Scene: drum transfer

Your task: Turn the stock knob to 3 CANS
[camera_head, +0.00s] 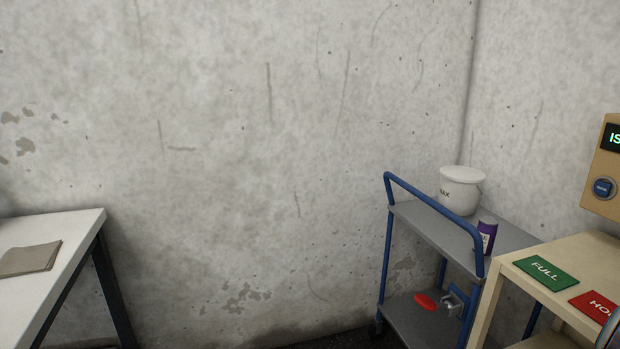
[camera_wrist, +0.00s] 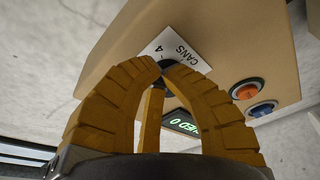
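In the wrist view, the tan control panel (camera_wrist: 215,45) fills the upper middle. A white label (camera_wrist: 172,46) on it reads "CANS" with a "4" beside it. The dark stock knob (camera_wrist: 167,63) shows only as a small patch at the label's lower edge, mostly hidden by my fingers. My gripper (camera_wrist: 165,66) has its ribbed yellow-brown fingertips closed in on either side of the knob. The knob's pointer is hidden, so its setting cannot be read. In the head view, part of the panel (camera_head: 600,165) shows at the right edge; my gripper is not seen there.
The panel also has an orange button (camera_wrist: 246,89), a blue button (camera_wrist: 262,109) and a green-lit display (camera_wrist: 183,123). In the head view, a blue-framed trolley (camera_head: 425,225) holds a white bucket (camera_head: 460,190) and a purple can (camera_head: 487,236). A white table (camera_head: 65,240) stands left.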

